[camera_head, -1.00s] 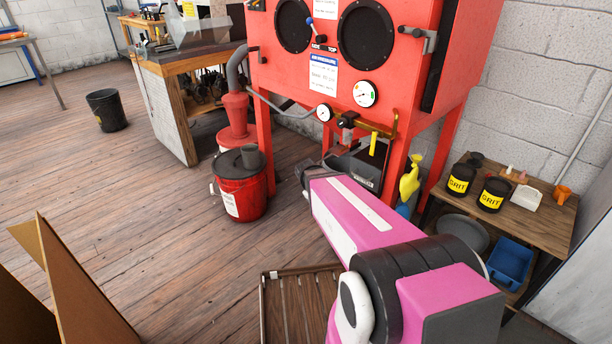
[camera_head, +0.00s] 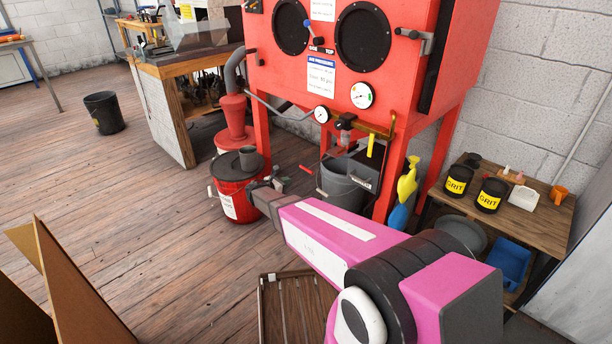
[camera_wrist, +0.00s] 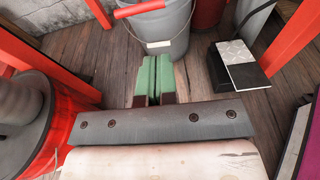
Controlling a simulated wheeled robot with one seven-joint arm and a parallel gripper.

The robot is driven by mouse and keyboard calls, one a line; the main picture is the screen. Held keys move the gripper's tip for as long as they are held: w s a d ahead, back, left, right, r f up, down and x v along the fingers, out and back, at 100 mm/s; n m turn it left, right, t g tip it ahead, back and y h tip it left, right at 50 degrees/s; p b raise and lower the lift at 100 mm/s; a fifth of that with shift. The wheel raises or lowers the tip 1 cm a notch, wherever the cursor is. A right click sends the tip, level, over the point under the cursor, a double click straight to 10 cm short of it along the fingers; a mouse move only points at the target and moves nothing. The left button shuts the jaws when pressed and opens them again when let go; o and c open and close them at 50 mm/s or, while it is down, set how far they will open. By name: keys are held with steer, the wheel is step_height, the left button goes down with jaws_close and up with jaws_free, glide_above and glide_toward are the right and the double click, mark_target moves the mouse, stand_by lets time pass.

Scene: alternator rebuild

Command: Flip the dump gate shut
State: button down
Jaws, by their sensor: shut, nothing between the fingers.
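My gripper (camera_head: 256,188) is shut and empty, in front of the red blasting cabinet and beside the lidded red bucket. Its green fingers (camera_wrist: 153,75) lie together in the wrist view. A grey bucket (camera_head: 342,188) stands under the cabinet, right of my gripper, and also shows in the wrist view (camera_wrist: 170,25). A red handle (camera_wrist: 140,8) crosses in front of its rim, ahead of the fingertips and apart from them. I cannot tell whether that handle belongs to the dump gate or the bucket. A dark labelled box (camera_head: 366,170) partly covers the bucket. The gate's plate is not clearly visible.
The red cabinet (camera_head: 345,75) stands on red legs. The lidded red bucket (camera_head: 238,205) is close to my gripper. A black block with a patterned plate (camera_wrist: 240,62) is on the floor. A shelf with grit jars (camera_head: 490,195) stands at right.

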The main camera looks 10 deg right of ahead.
steer(key=shift+w+a, duration=0.2)
steer(key=shift+a, duration=0.05)
steer(key=x, duration=1.4)
steer(key=shift+w, duration=0.15)
steer(key=r+x, duration=0.1)
steer(key=x, duration=0.6)
steer(key=shift+w+d+r, duration=0.25)
steer(key=v, duration=1.4)
steer(key=shift+s+a, duration=0.15)
steer(key=shift+s, duration=0.1)
